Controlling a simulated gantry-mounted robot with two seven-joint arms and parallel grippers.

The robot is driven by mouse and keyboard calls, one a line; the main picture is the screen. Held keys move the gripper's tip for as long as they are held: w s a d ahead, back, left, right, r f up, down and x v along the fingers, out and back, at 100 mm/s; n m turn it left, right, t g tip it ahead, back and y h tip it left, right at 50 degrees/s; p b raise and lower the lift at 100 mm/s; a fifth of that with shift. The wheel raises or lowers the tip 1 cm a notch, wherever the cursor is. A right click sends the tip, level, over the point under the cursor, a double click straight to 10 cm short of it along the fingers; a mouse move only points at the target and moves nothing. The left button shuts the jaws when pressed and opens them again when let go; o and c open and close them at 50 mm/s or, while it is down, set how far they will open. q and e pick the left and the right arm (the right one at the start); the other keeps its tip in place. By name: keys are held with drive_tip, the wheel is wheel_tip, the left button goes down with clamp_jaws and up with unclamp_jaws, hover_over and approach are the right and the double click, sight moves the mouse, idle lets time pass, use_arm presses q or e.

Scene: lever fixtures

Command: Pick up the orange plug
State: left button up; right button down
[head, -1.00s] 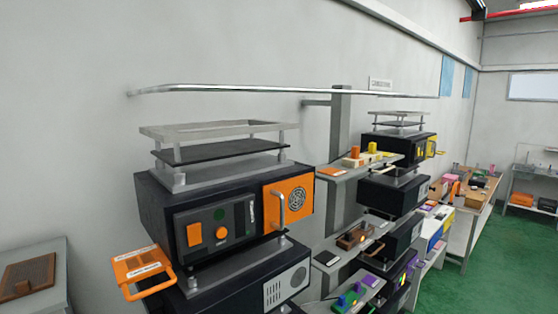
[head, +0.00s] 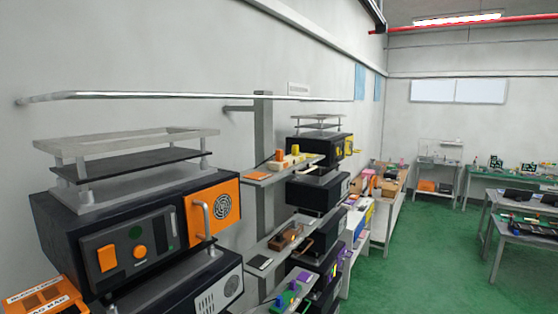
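A small upright orange piece (head: 279,155) stands on a cream block (head: 285,163) on the upper grey shelf, near the picture's middle. It may be the orange plug, but it is too small to tell. A yellow piece (head: 295,150) stands to its right. A flat orange item (head: 257,175) lies at the shelf's near left. Neither of my grippers is in view.
A black machine (head: 120,235) with an orange panel (head: 214,206) and grey handle fills the left. Lower shelves hold a brown block (head: 285,237) and purple and green parts. Tables (head: 515,230) stand at the right. Green floor (head: 420,260) is clear between.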

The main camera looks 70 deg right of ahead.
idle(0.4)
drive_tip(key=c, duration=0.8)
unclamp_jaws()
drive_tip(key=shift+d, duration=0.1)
